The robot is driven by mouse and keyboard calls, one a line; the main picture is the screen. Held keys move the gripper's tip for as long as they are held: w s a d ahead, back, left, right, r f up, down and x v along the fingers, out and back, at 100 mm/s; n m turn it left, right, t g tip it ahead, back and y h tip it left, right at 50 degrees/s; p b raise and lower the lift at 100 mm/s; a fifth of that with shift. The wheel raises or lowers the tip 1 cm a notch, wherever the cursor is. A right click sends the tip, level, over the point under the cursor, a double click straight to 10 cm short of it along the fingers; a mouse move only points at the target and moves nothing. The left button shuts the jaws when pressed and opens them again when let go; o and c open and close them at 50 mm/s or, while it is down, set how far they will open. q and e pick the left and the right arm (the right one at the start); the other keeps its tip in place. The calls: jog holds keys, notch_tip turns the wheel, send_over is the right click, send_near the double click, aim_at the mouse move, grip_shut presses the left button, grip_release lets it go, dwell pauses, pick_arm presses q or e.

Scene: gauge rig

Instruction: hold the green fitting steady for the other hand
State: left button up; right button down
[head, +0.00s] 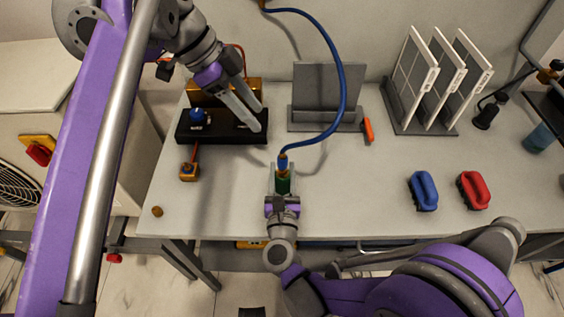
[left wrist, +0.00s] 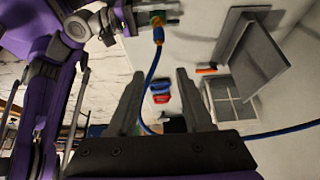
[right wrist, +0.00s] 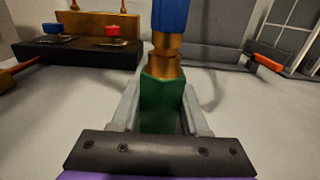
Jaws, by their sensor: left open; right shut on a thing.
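The green fitting (head: 283,185) is upright over the front middle of the table. My right gripper (right wrist: 160,96) is shut on it, with a finger on either side. A brass collar (right wrist: 165,60) and the blue hose end (right wrist: 171,15) rise from its top. The blue hose (head: 340,70) arcs up and back. My left gripper (head: 258,117) is open and empty, over the black block at the back left. In the left wrist view its fingers (left wrist: 159,80) stand apart with nothing between them, and the green fitting (left wrist: 157,17) shows at the top.
The black block (head: 222,137) carries a blue knob (head: 198,116). A grey stand (head: 325,90), panel rack (head: 412,120), orange tool (head: 368,130) and blue (head: 423,190) and red (head: 473,190) handled pieces are also on the table (head: 340,205).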

dwell(0.3)
pick_arm(q)
jog(key=shift+o, duration=1.1)
jog(key=shift+d, duration=0.1)
jog(key=n+y, duration=0.6)
jog(key=n, duration=0.9)
send_near(283, 152)
jog(key=shift+s, duration=0.1)
notch_tip(283, 152, down, 12)
jog(key=shift+f, duration=0.1)
grip_shut()
